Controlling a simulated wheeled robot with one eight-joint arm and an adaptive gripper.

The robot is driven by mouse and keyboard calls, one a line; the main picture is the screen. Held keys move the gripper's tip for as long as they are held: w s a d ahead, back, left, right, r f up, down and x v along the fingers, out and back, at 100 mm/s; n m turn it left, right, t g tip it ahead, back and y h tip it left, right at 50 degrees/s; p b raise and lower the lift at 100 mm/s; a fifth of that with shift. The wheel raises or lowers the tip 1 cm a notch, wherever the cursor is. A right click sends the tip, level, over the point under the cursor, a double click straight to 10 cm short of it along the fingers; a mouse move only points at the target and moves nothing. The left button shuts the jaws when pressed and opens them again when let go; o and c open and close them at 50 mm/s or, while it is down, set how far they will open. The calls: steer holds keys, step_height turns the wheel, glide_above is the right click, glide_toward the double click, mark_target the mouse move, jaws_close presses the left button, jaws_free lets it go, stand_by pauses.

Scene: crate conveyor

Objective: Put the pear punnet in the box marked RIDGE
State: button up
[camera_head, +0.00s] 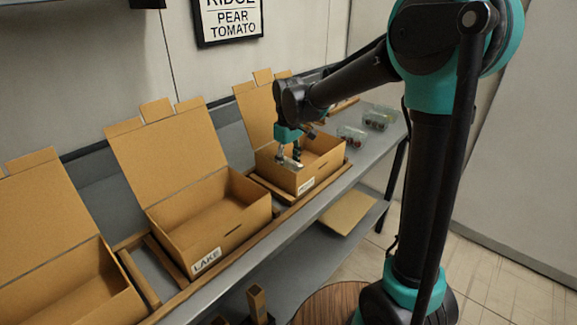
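My gripper (289,161) points down at the near-left part of the third cardboard box (325,168), over or just inside its opening. Its two fingers look apart, with nothing visible between them. This box has a small white label on its front, too small to read. Two clear punnets stand on the bench to the right of this box. The nearer punnet (351,136) holds dark reddish contents, and the farther punnet (379,117) holds dark and greenish contents. I cannot tell which, if either, holds pears. The inside of the third box is partly hidden.
A box marked LAKE (232,232) stands open and looks empty in the middle, with another open box (75,285) at the left. Raised lids stand behind the boxes. A wall sign (228,20) reads PEAR, TOMATO under a cut-off line. Wooden rails (140,280) run along the bench.

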mark_target(289, 160)
steer(key=shift+f, duration=0.15)
steer(key=o, duration=0.9)
step_height(289, 160, up, 12)
steer(key=shift+r, duration=0.15)
